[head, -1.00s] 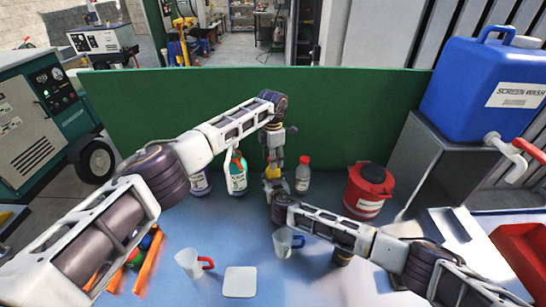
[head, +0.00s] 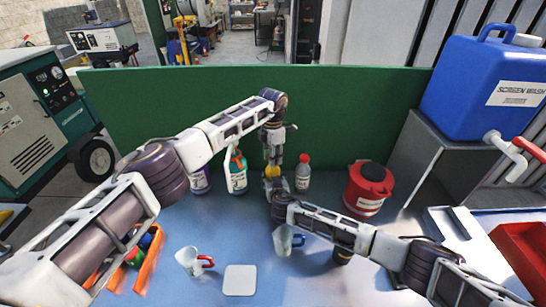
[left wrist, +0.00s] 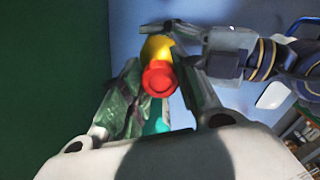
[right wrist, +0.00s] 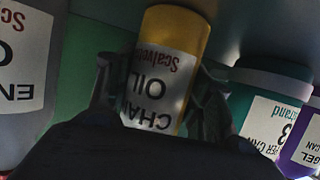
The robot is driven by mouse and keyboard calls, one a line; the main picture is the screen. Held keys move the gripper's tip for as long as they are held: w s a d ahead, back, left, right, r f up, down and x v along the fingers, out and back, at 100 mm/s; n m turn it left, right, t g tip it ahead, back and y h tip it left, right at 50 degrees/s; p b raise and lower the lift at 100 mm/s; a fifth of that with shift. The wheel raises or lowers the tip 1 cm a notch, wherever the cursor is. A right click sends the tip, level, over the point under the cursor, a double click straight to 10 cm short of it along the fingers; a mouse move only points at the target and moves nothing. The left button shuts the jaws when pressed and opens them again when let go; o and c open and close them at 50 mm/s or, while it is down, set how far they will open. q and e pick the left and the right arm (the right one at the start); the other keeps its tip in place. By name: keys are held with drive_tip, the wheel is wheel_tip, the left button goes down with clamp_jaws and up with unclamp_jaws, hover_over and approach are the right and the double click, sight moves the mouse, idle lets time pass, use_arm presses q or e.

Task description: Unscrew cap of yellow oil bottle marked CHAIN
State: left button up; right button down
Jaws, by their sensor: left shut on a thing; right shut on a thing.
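The yellow bottle (head: 271,172) stands upright at the middle of the bench, mostly hidden by my grippers in the head view. In the right wrist view the yellow bottle (right wrist: 178,28) shows a white label reading CHAIN OIL. My right gripper (right wrist: 158,90) is shut on its body from the near side. In the left wrist view its red cap (left wrist: 159,78) sits over the yellow shoulder. My left gripper (left wrist: 160,72) comes from above, with a finger on each side of the cap, shut on it. In the head view my left gripper (head: 274,158) is just above the bottle.
A red-capped grey bottle (head: 302,173) stands close to the right. A red canister (head: 367,190) is farther right. A green panel (head: 350,115) closes the back.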

use_arm(q)
drive_tip(key=shift+r, duration=0.6)
use_arm(e)
drive_tip(key=shift+d+f, duration=0.15)
drive_tip(key=shift+f, duration=0.05)
use_arm(q)
drive_tip(key=shift+r, duration=0.55)
use_arm(e)
drive_tip(key=shift+r, duration=0.1)
idle(0.5)
use_arm(q)
drive_tip(key=shift+r, duration=1.95)
use_arm(e)
drive_tip(key=c, duration=0.5)
unclamp_jaws()
drive_tip(key=shift+s+r, duration=0.1)
drive_tip(key=shift+v, duration=3.65)
